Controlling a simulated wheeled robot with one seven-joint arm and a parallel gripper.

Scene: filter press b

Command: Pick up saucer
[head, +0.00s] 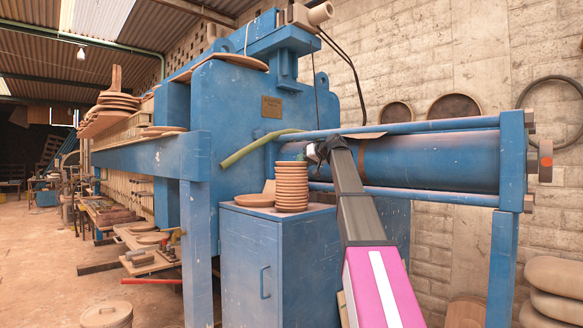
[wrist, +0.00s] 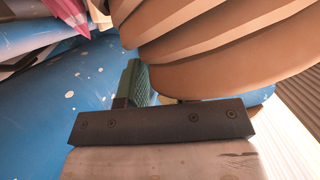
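A stack of several brown clay saucers (head: 291,187) stands on top of a blue cabinet (head: 268,255). A single flat saucer or plate (head: 254,200) lies on the cabinet to the left of the stack. My gripper (head: 314,152) is just right of the stack's top, and the head view shows it small and partly dark. In the wrist view, saucer rims (wrist: 215,45) fill the upper right, very close to my gripper. One green ridged finger (wrist: 136,82) shows left of them. The other finger is hidden behind the saucers, so the grip is unclear.
The blue press cylinder (head: 430,163) and its rods lie behind and right of my arm. A greenish hose (head: 255,147) curves above the stack. A blue post (head: 197,240) stands left of the cabinet. Open floor (head: 40,260) lies further left.

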